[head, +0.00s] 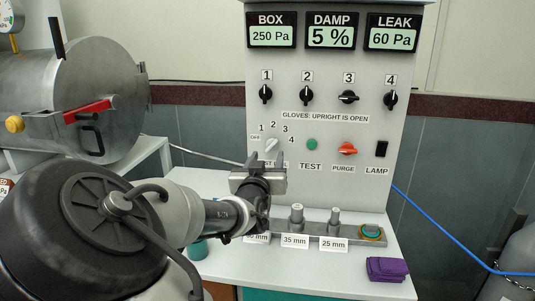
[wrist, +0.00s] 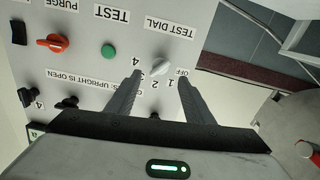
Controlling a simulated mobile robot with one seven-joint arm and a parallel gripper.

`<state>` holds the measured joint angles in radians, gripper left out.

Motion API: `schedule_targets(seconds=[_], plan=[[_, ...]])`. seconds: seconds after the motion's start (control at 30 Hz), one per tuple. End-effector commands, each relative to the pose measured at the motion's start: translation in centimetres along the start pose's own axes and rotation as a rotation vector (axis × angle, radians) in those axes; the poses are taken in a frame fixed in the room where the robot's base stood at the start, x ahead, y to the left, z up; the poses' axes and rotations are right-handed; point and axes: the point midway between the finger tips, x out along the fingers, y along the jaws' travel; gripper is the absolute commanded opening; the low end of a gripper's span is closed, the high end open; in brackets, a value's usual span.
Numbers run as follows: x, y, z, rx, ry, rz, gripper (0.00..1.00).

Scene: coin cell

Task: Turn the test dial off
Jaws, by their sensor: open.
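The test dial (head: 271,145) is a pale knob on the grey panel, ringed by the marks OFF, 1, 2, 3 and 4. Its long axis slants up to the right in the head view, seemingly toward 3. In the wrist view, which is upside down, the dial (wrist: 158,68) shows between and just beyond my fingertips. My gripper (head: 258,165) is open and empty, just below and in front of the dial. In the wrist view my gripper (wrist: 159,75) has one finger on each side of the dial; contact cannot be told.
A green TEST button (head: 311,144), red PURGE knob (head: 347,149) and black LAMP switch (head: 381,149) sit right of the dial. Black glove knobs (head: 307,96) are above. A rack (head: 355,241) with metal posts stands below on the white bench. A steel chamber (head: 95,95) is left.

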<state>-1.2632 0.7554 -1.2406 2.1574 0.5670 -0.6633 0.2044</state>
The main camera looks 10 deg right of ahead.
Motion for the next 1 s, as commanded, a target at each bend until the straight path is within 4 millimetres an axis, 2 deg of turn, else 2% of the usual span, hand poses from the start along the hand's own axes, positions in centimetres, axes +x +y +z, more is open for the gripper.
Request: schedule_targets(seconds=[0.03,0.2,0.4,0.8,1.0], plan=[[1.2,0.1,0.2,-0.001,0.001,0.003,0.47],[4.5,0.1,0.2,-0.002,0.000,0.002,0.47],[7.0,0.0,0.1,-0.001,0.000,0.000,0.47],[7.7,-0.1,0.1,0.000,-0.002,-0.001,0.47],[7.6,-0.1,0.1,0.000,-0.002,-0.001,0.14]])
